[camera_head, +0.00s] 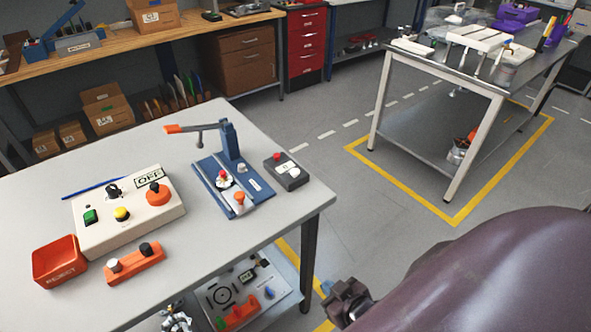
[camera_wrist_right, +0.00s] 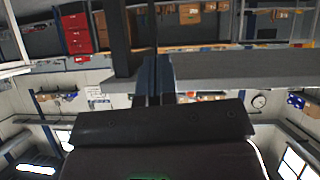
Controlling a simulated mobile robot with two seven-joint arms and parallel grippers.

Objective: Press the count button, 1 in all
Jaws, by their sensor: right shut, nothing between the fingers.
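A white control box (camera_head: 125,212) stands on the left of the table, with a green switch, a black knob, a yellow button (camera_head: 122,214) and a big orange-red button (camera_head: 158,193). A small dark box (camera_head: 286,172) with a red button and a white one stands near the table's right edge. I cannot tell which button is the count button. My right gripper (camera_head: 328,288) is shut and empty, low beyond the table's right front corner, apart from all buttons. In the right wrist view its shut fingers (camera_wrist_right: 160,80) point at the room. My left gripper is not in view.
A blue lever press (camera_head: 230,150) stands between the two boxes. A red reject bin (camera_head: 60,262) and an orange block (camera_head: 135,264) with two knobs lie at the front left. A lower shelf holds parts. A metal workbench (camera_head: 495,90) stands at the back right.

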